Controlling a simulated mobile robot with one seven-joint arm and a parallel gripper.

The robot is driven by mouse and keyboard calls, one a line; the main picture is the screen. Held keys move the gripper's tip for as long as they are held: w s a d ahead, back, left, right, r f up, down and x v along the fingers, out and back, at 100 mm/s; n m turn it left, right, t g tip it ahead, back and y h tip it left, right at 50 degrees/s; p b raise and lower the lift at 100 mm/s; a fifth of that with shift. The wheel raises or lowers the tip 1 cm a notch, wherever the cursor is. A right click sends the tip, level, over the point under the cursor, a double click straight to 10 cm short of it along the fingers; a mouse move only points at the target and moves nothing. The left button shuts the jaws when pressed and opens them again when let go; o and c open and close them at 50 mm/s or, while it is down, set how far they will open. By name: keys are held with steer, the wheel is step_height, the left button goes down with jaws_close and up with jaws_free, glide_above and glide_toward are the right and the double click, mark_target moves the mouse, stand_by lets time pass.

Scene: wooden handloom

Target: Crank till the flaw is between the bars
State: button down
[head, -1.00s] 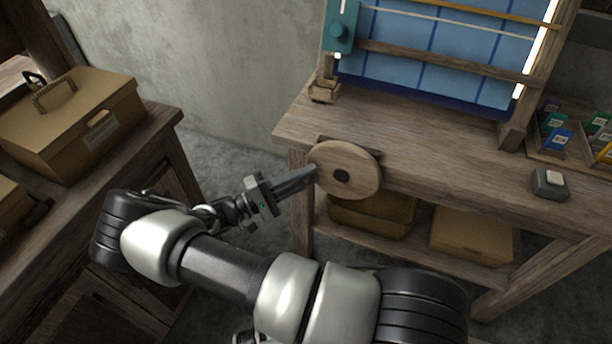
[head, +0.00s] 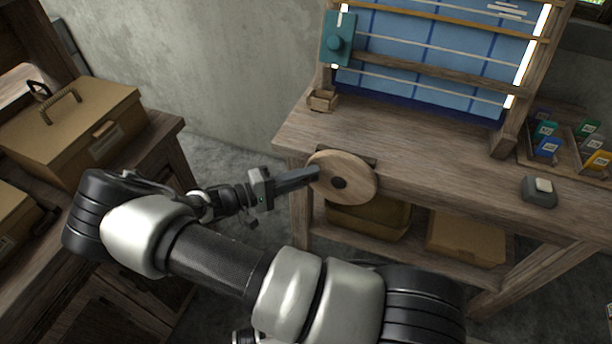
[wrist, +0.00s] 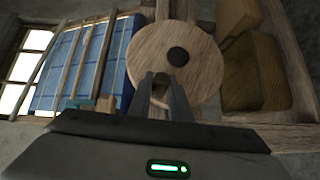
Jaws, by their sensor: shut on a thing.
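The blue cloth (head: 400,80) on the loom has darker grid lines and pale crosswise lines. Short white dashes, which look like the flaw (head: 508,10), show at the top right, above the upper bar (head: 450,19). The lower bar (head: 440,69) crosses the cloth further down; one pale line lies between the bars and another below the lower bar. The round wooden crank wheel (head: 358,178) is on the bench's left front; it also shows in the wrist view (wrist: 205,72). My gripper (head: 314,173) is shut at the wheel's left rim, on the crank handle, which its fingers mostly hide.
A teal block with a knob (head: 337,42) is on the loom's left post. A small grey box with a pale button (head: 540,190) and a tray of coloured cards (head: 560,155) are at right. A tan case (head: 75,120) stands on the left cabinet.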

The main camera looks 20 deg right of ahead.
steer(key=shift+d+r, duration=0.1)
steer(key=c, duration=1.6)
jaws_free()
steer(key=shift+s, duration=0.1)
steer(key=shift+c, duration=0.2)
steer(key=s+a, duration=0.2)
steer(key=a, duration=1.5)
steer(key=shift+s+r, duration=0.25)
steer(key=shift+s, duration=0.1)
steer(key=shift+a, duration=0.1)
